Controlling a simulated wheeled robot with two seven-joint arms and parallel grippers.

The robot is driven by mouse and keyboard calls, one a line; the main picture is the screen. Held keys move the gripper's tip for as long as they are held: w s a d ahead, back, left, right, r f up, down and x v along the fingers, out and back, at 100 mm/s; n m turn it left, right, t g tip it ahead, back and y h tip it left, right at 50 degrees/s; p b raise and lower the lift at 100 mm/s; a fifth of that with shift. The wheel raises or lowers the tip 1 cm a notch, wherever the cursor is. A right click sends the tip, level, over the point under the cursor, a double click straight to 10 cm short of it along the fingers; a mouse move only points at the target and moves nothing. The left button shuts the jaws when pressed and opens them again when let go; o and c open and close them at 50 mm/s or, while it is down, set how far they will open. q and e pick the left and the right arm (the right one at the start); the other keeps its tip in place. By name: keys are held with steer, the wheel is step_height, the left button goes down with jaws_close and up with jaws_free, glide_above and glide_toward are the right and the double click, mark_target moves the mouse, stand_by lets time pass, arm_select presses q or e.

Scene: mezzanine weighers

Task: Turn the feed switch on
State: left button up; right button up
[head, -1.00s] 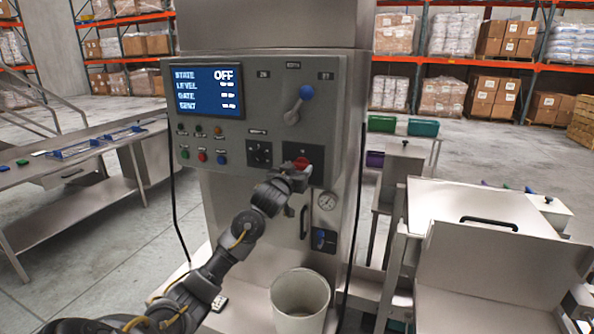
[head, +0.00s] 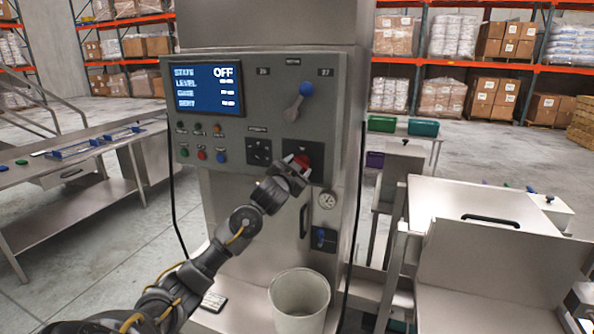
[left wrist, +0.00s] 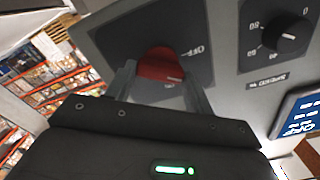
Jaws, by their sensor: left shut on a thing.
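The feed switch is a red knob (head: 302,160) on a dark plate at the lower right of the grey control panel (head: 350,110). In the left wrist view the red knob (left wrist: 160,66) sits between my two fingers, with an "OFF" mark beside it. My left gripper (head: 298,163) is at the panel, shut on the knob. The left gripper also shows in the left wrist view (left wrist: 160,85). The screen (head: 206,90) reads STATE OFF. My right gripper is not in view.
A blue-tipped lever (head: 300,100) is above the knob, and a black speed dial (head: 258,152) is to its left. A gauge (head: 328,200) and a white bucket (head: 299,296) are below. Steel tables stand at both sides.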

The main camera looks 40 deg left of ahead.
arm_select(q)
steer(key=m+b, duration=0.5)
steer(key=m, duration=0.6)
steer(key=shift+f+b, duration=0.15)
steer(key=shift+b, duration=0.15)
steer(key=shift+m, duration=0.3)
steer(key=o, duration=1)
steer(key=shift+s, duration=0.1)
